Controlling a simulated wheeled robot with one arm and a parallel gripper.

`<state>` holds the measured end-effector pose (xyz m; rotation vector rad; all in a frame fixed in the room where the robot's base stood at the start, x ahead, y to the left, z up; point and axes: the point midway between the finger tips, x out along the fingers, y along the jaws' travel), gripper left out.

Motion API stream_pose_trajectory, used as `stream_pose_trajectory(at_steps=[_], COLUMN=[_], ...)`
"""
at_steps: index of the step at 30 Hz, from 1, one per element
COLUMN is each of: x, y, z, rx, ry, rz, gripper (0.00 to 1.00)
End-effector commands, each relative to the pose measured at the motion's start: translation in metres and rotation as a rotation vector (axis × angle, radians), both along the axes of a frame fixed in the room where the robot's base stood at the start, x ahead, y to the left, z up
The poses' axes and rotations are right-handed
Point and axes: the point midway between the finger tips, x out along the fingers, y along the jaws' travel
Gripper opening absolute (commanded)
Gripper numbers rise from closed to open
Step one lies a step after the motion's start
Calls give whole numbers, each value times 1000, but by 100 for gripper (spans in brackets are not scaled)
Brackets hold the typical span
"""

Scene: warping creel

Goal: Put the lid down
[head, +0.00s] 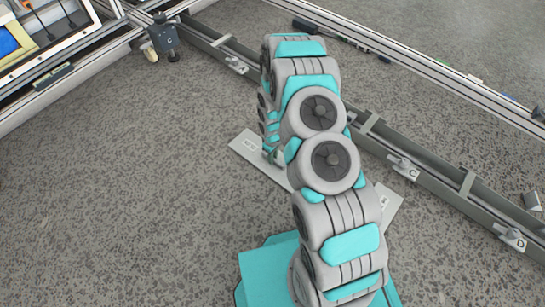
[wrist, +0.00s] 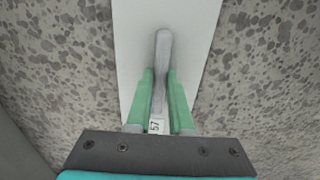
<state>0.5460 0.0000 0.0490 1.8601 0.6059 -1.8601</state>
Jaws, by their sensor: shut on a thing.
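The lid is a long flat pale grey plate (head: 250,146) lying diagonally behind my arm in the head view, its middle hidden by the arm. In the wrist view the lid (wrist: 190,30) runs up from below my gripper, with a rounded grey handle (wrist: 162,45) standing along its middle. My gripper (wrist: 160,76) has its two green fingers on either side of the handle, shut on it. A small white tag marked with dark characters shows between the fingers. Whether the lid rests on the floor or hangs just above it, I cannot tell.
A long grey channel (head: 440,190) with lettered brackets runs diagonally behind the lid. A pale metal rail (head: 430,70) lies beyond it. A dark grey fitting (head: 163,35) stands at the upper left, near a framed unit. The speckled floor at left is clear.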

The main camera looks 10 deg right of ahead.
Motion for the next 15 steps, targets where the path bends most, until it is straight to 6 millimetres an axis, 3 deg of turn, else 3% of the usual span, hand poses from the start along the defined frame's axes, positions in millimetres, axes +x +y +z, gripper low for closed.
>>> stream_pose_trajectory(at_steps=[4, 5, 12, 15], x=[0, 0, 0, 0], y=[0, 0, 0, 0], z=[-3, -3, -2, -2], rx=[-1, -1, -1, -1], ry=[-1, -1, -1, -1], rz=[0, 0, 0, 0], gripper=[0, 21, 48, 50])
